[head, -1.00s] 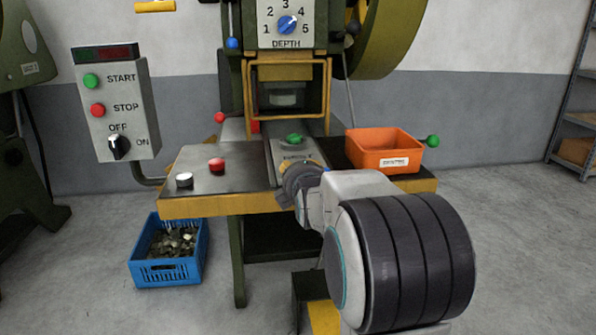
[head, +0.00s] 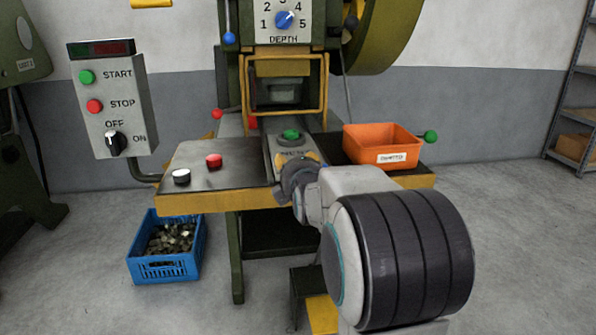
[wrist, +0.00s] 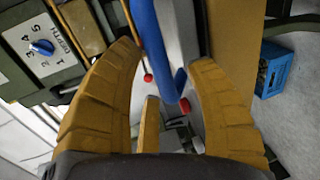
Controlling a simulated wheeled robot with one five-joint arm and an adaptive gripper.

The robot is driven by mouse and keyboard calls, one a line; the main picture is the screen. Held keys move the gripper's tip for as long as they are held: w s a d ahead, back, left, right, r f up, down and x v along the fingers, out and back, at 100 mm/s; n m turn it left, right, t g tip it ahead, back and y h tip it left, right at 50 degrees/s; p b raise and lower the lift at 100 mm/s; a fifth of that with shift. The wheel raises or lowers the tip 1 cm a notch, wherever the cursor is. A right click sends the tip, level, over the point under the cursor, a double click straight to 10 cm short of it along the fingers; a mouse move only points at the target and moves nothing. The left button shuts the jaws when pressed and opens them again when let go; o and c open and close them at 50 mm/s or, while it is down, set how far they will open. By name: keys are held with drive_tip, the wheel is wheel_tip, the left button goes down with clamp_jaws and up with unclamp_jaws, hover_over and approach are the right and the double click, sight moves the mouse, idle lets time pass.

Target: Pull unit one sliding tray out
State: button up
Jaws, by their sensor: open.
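The sliding tray (head: 283,152) is a narrow grey plate in the middle of the press table, running back under the press opening. A green round piece (head: 291,135) sits on it in a dark ring. My gripper (head: 303,165) is at the tray's front end in the head view, partly covering it; I cannot tell if it touches. In the wrist view my gripper (wrist: 164,60) has its yellow-brown fingers spread wide. A blue bar (wrist: 146,30) shows between them, with no finger visibly closed on it.
An orange bin (head: 380,145) stands right of the tray. A white button (head: 181,176) and a red button (head: 214,161) are on the table (head: 215,180) at left. A control box (head: 112,105) stands at left. A blue crate (head: 165,269) of metal pieces is on the floor.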

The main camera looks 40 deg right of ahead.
drive_tip(key=v, duration=1.1)
drive_tip(key=shift+s+a, duration=0.2)
drive_tip(key=shift+s, duration=0.15)
drive_tip(key=shift+r, duration=0.1)
